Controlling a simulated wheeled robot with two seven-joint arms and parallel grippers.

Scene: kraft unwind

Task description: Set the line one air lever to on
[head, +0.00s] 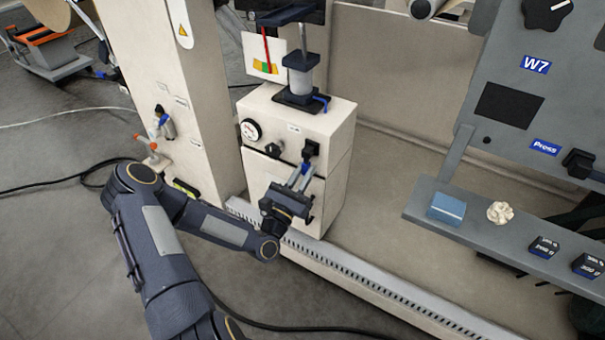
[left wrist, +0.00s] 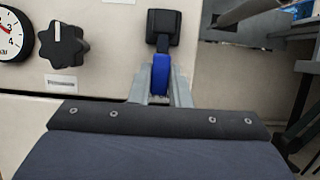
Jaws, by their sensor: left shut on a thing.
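A lever with a blue handle (left wrist: 161,72) hangs down from a black block (left wrist: 163,25) on the front of a cream cabinet (head: 330,130). In the head view the black block (head: 311,149) is at the upper right of the cabinet's front. My left gripper (head: 301,176) is in front of the cabinet, its grey fingers shut on the blue handle. In the left wrist view the fingers (left wrist: 160,88) lie on either side of the handle, and its lower end is hidden by the gripper body. No readable label identifies the lever. My right gripper is not in view.
A gauge (head: 251,130) and a black knob (head: 273,150) are left of the lever. A cream column (head: 165,60) with another blue-handled fitting (head: 165,124) stands left. A grey shelf (head: 470,235) with small items juts out at right. A slotted rail (head: 370,285) runs below the cabinet.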

